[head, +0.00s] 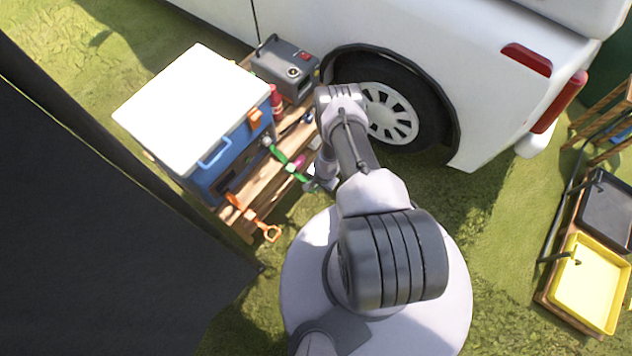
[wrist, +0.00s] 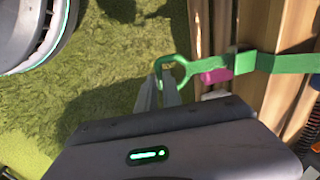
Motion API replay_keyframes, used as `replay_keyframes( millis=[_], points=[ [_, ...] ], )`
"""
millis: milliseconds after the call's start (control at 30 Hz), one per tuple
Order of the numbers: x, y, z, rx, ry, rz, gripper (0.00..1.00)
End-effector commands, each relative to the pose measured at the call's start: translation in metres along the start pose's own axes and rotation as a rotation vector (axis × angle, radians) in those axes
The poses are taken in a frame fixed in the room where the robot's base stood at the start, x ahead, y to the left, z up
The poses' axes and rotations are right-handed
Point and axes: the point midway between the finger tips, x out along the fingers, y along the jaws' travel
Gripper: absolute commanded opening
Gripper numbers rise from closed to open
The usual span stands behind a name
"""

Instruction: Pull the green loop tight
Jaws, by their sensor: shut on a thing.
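The green loop (wrist: 185,68) shows in the wrist view as a ring at the end of a green strap (wrist: 285,62). In the head view the green strap (head: 278,153) lies on the pallet by the blue cooler, and my gripper (head: 318,184) is at the pallet's right edge, partly hidden by my arm.
A blue cooler with a white lid (head: 185,105) and a grey box (head: 286,68) stand on the wooden pallet (head: 262,186). An orange-handled strap (head: 252,218) and a pink piece (wrist: 215,76) lie nearby. A white vehicle (head: 420,40) stands close behind.

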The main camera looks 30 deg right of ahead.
Motion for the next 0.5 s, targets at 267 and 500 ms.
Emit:
replay_keyframes(
  millis=[267, 500],
  points=[
    [0.0016, 0.0056, 0.0024, 0.000, -0.005, 0.012, 0.32],
    [0.0013, 0.0040, 0.0019, 0.000, -0.004, 0.008, 0.32]
  ],
)
